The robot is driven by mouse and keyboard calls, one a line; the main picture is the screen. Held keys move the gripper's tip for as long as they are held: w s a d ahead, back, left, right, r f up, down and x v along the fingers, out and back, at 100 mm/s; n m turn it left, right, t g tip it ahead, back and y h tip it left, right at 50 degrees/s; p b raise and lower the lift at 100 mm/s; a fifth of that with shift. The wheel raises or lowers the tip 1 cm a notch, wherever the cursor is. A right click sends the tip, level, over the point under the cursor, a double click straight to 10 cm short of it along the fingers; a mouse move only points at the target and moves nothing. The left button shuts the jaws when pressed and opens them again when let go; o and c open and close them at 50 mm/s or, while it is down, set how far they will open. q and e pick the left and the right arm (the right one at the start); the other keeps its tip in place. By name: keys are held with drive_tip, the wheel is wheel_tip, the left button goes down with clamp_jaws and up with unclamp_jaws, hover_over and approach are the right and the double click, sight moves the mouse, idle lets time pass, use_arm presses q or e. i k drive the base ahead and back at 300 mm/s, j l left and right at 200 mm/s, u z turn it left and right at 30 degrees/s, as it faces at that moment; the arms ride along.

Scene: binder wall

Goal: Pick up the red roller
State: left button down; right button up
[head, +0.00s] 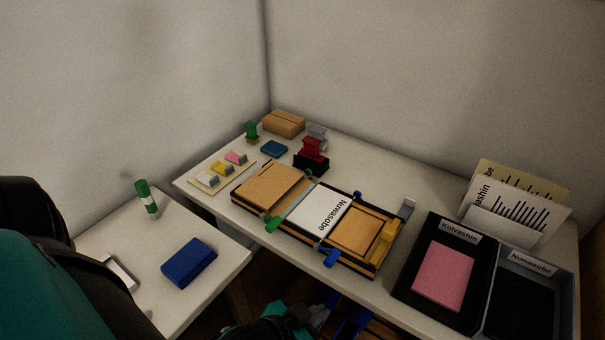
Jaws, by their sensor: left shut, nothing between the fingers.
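A red object (312,148), which looks like the red roller, stands upright on a black base at the back of the long table (380,172). Its shape is small and dark at this distance. My left gripper (318,316) is at the bottom edge of the head view, low in front of the table. It is shut and empty, well apart from the red object, and partly cut off by the frame. My right gripper is not in view.
Boards with paper and clamps (318,213) lie between the front edge and the red object. A green stamp-like piece (250,131), a cardboard box (284,123) and a blue pad (274,149) are nearby. Black trays (405,275) stand right. A blue block (189,262) lies left.

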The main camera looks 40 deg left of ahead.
sight(309, 151)
drive_tip(key=u, duration=1)
